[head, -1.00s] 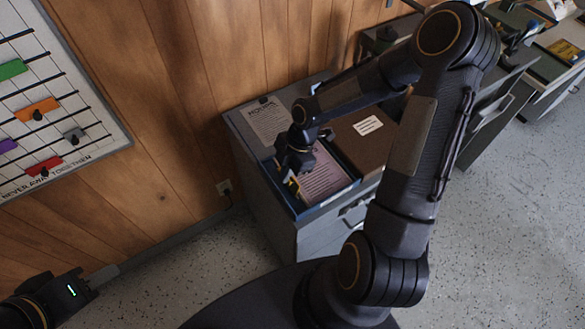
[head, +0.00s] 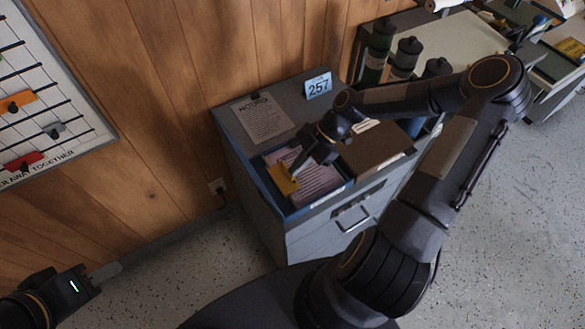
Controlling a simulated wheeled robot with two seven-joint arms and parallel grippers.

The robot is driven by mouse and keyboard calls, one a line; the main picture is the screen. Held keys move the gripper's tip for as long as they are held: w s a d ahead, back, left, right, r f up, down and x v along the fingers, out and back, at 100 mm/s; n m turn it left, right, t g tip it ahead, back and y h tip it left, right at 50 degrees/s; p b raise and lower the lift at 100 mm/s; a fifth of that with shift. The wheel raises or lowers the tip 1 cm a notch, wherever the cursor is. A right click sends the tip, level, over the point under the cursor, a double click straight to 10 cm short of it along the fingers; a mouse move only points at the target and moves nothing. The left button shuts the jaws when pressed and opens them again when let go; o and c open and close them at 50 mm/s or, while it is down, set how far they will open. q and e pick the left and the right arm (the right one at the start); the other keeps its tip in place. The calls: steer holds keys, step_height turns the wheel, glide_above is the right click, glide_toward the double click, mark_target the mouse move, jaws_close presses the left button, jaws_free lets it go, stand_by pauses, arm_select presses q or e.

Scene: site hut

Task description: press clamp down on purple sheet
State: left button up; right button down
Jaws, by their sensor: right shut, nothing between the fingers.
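A pale purple sheet (head: 320,182) with printed lines lies in a blue-rimmed tray (head: 297,215) on the grey cabinet. A yellow clamp (head: 282,179) sits at the left edge of the sheet; whether its jaw grips the sheet is too small to tell. My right gripper (head: 297,166) is shut and empty, pointing down just right of the clamp, over the sheet; I cannot tell whether its tip touches either. My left gripper (head: 106,272) is at the lower left, away from the cabinet; its fingers show edge-on.
Dark canisters (head: 403,57) stand beyond. A board (head: 50,90) hangs on the left wall.

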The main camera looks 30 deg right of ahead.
steer(key=shift+d, duration=0.1)
steer(key=shift+w+d+r+p, duration=0.1)
steer(key=shift+d+r+p, duration=0.1)
steer(key=shift+d+p, duration=0.4)
arm_select(q)
steer(key=shift+r, duration=0.15)
arm_select(e)
steer(key=shift+d, duration=0.15)
